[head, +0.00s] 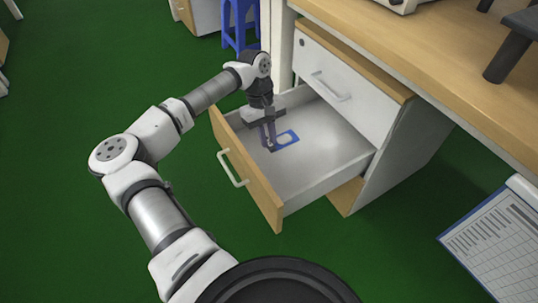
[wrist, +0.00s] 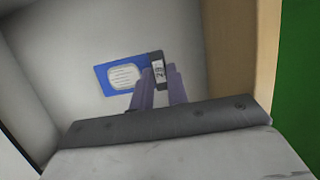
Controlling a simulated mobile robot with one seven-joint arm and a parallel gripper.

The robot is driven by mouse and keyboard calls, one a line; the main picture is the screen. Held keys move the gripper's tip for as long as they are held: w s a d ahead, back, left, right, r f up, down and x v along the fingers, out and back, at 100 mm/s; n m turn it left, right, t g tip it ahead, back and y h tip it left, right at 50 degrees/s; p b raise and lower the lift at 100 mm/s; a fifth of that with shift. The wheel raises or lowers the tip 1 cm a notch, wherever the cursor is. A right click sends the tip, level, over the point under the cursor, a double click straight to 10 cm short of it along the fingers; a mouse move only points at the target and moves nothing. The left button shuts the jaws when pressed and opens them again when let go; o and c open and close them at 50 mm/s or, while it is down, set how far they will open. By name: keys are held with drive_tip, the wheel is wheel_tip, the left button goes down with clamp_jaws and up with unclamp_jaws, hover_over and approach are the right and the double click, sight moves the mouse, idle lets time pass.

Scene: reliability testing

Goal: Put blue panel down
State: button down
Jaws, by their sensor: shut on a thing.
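The blue panel (head: 287,138) is a flat blue plate with a white window. In the wrist view the panel (wrist: 124,77) has a dark right end with a small white label. It is over the bottom of the open drawer (head: 325,140); I cannot tell whether it touches the bottom. My gripper (head: 270,146) reaches down into the drawer near its front left. In the wrist view the fingers of my gripper (wrist: 159,76) are shut on the panel's dark right end. The fingers hide part of that end.
The drawer's wooden front (head: 246,170) with its handle stands to the left of my gripper. A closed upper drawer (head: 345,85) and the wooden desktop (head: 440,55) are to the right. The drawer's bottom is otherwise clear. A blue stool (head: 240,25) stands behind.

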sight(270, 163)
drive_tip(key=shift+f+b, duration=0.75)
drive_tip(key=shift+f, duration=2.85)
drive_tip(key=shift+f, duration=0.15)
drive_tip(key=c, duration=1.4)
unclamp_jaws()
drive_tip(key=p+v, duration=0.3)
drive_tip(key=v, duration=0.9)
